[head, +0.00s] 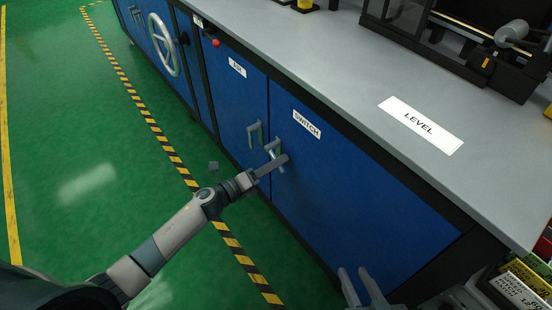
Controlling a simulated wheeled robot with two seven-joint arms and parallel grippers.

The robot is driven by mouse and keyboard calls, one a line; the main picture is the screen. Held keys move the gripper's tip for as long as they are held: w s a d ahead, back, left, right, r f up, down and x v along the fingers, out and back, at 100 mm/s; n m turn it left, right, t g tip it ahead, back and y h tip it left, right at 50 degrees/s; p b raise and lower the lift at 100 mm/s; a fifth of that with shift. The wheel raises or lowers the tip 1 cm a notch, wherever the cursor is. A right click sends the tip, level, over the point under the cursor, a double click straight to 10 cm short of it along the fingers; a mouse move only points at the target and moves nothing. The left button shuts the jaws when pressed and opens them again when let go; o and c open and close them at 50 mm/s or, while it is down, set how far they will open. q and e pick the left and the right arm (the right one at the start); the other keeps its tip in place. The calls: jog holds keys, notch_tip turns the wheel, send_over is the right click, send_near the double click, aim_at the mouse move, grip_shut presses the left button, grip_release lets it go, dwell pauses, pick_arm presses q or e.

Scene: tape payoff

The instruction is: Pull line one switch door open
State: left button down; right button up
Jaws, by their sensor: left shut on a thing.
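The switch door (338,185) is a blue cabinet panel with a white SWITCH label (307,124) near its upper left. Its face looks flush with the cabinet front. My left gripper (275,160) is at the door's left side, shut on the switch door's handle (274,147), which the fingers partly hide. My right gripper (362,287) is at the bottom edge of the view, its two fingers apart and empty, in front of the lower part of the cabinet.
Left of it is another blue door (230,95) with its own handle (254,133). A handwheel (163,45) and red knob (216,43) stick out further left. The grey worktop (330,60) carries a LEVEL label (420,124). The green floor (70,130) is clear; printed packs (520,292) sit at lower right.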

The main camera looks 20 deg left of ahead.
pick_arm(q)
jog(key=shift+s+d+r+n+p, duration=0.1)
jog(key=shift+r+n+p, duration=0.45)
jog(key=shift+n+p, duration=0.4)
jog(key=shift+d+r+n+p, duration=0.15)
jog(key=shift+r+n+p, duration=0.35)
jog(key=shift+n+p, duration=0.6)
jog(key=shift+s+r+n+p, duration=0.15)
jog(key=shift+n+p, duration=0.2)
jog(key=shift+n, duration=0.4)
pick_arm(e)
jog(key=s+d+f+g+h, duration=0.2)
jog(key=s+d+f+g, duration=0.3)
jog(key=s+d+g, duration=0.1)
jog(key=shift+s+d+h, duration=0.15)
jog(key=shift+d+h, duration=0.1)
jog(key=shift+h, duration=0.15)
